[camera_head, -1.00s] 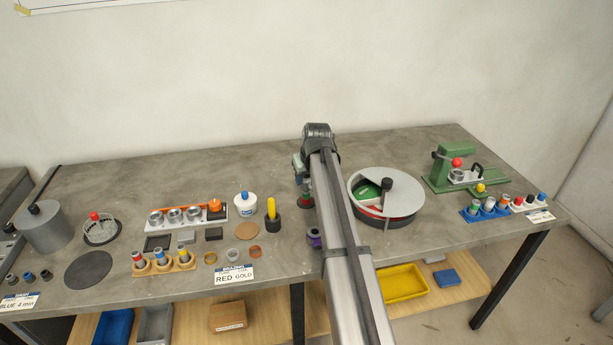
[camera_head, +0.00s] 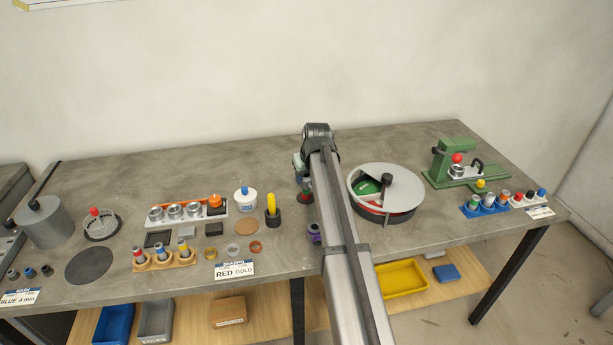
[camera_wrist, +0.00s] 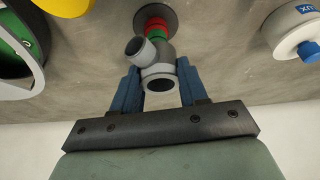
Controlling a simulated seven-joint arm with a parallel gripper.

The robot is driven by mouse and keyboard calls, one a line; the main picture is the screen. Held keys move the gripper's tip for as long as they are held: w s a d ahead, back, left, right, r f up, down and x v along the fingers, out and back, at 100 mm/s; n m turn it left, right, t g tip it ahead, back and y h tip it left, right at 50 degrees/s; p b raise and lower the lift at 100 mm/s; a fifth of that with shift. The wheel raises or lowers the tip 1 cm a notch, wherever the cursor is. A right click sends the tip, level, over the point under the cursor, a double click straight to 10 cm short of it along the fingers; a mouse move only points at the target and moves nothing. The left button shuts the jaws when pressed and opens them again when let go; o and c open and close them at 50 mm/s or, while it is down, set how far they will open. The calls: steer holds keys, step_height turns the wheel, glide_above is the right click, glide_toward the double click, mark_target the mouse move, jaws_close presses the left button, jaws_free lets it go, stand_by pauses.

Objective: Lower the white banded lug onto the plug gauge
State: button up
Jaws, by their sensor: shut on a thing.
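In the wrist view my gripper (camera_wrist: 159,82) has its blue fingers shut on a pale grey-white lug (camera_wrist: 158,80). The lug has a round open end facing the camera and a second short ring branching to the upper left. Just beyond it stands the plug gauge (camera_wrist: 155,24), with red and green bands on a dark round base. The lug covers the gauge's upper part, so I cannot tell whether it is around the gauge or above it. In the head view the gauge's red foot (camera_head: 305,197) shows beside my arm, which hides most of the gripper.
A round grey tray with a partly open lid (camera_head: 398,178) stands close right of my arm. A yellow-handled tool (camera_head: 271,208) and a white tub (camera_head: 245,203) stand to the left. A purple part (camera_head: 314,234) lies near the front edge. The table behind is clear.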

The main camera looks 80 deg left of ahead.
steer(key=shift+f, duration=1.7)
steer(key=o, duration=1.3)
steer(key=shift+r, duration=0.15)
steer(key=shift+r, duration=4.4)
